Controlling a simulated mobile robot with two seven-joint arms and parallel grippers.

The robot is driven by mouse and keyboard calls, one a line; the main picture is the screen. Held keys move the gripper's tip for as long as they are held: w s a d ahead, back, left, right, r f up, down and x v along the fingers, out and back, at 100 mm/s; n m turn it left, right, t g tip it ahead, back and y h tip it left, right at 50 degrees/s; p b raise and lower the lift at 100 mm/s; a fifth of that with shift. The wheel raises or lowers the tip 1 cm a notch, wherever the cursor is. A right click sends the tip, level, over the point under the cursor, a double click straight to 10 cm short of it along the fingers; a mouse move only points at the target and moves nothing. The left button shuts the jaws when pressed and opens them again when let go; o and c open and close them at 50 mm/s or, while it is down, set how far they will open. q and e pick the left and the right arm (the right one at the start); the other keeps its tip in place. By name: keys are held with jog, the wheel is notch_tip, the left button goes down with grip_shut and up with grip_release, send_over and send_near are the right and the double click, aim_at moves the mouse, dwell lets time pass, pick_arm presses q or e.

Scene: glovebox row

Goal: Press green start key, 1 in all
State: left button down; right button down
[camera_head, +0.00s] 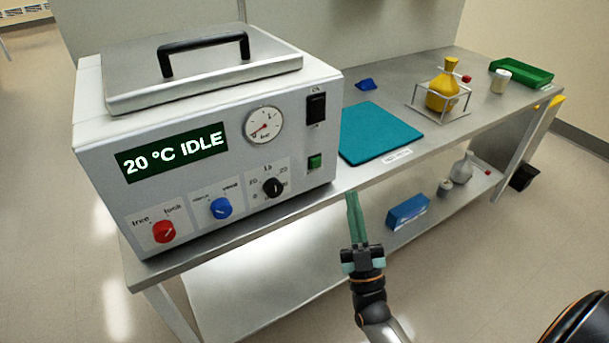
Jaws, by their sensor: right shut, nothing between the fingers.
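The green start key (314,162) is a small square button on the front panel of the white device (100,165), low at the right, below a black rocker switch (316,107). The display (175,157) reads "20 °C IDLE". My right gripper (353,196) is shut and empty. Its fingertips point up, to the right of and below the key in the picture, with a gap between them and the panel. My left gripper is not in view.
The panel also has a red knob (164,231), a blue knob (221,208), a black knob (273,187) and a pressure gauge (263,125). A teal mat (380,133) lies beside the device. A yellow flask (441,93) and green tray (522,73) stand farther right.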

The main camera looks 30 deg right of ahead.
aim_at(316, 162)
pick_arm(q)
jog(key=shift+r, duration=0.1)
pick_arm(e)
jog(key=shift+w, duration=0.1)
